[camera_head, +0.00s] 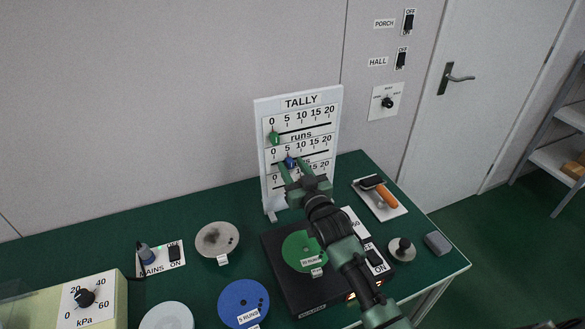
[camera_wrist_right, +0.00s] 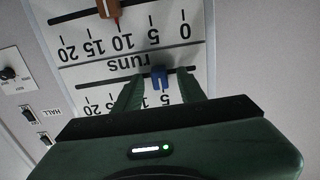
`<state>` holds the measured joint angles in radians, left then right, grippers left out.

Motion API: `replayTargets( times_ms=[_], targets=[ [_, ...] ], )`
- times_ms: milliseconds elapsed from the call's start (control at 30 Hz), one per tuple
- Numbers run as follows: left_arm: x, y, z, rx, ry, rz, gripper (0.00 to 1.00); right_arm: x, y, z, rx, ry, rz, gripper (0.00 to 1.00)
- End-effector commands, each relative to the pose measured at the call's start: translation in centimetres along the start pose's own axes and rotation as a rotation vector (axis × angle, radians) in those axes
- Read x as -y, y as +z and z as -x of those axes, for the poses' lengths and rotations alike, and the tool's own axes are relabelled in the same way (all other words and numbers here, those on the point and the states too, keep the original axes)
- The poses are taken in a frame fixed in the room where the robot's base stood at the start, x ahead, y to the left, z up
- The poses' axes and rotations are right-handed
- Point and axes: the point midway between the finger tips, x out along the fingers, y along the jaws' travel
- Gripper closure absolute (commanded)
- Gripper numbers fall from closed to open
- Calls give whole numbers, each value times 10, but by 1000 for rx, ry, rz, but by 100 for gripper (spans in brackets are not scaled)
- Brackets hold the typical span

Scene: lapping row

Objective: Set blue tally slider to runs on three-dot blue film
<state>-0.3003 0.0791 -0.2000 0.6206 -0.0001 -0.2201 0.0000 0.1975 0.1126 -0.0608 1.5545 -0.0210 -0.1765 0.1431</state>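The white tally board (camera_head: 262,140) stands at the back of the green table. Its blue slider (camera_head: 290,162) is on the middle row, and in the right wrist view the blue slider (camera_wrist_right: 160,77) stands at about the 5 mark. My right gripper (camera_wrist_right: 158,84) is open at the board, one finger on each side of the blue slider, with visible gaps. In the head view my right gripper (camera_head: 296,168) partly covers the lower rows. A blue disc (camera_head: 236,292) labelled "5 RUNS" lies at the front; its dots are too small to count surely. My left gripper is out of view.
A green slider (camera_head: 274,138) sits at 0 on the top row. A brown slider (camera_wrist_right: 110,8) sits near 10 on the bottom row. A green disc (camera_head: 296,246) lies on a black machine (camera_head: 283,285) under my right arm. A grey disc (camera_head: 215,236) lies left of it.

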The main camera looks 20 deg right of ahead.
Motion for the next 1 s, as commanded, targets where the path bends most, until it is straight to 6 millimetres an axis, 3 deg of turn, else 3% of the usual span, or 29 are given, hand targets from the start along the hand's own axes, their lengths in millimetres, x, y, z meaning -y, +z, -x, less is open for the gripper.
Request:
replayTargets(
  times_ms=[267, 700, 1000],
  targets=[
    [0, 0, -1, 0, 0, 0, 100, 0, 1, 6, 1, 0, 0, 60],
    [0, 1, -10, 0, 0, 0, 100, -1, 2, 71, 0, 0, 0, 60],
    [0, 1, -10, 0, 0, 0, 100, -1, 0, 78, 0, 0, 0, 60]
  ],
)
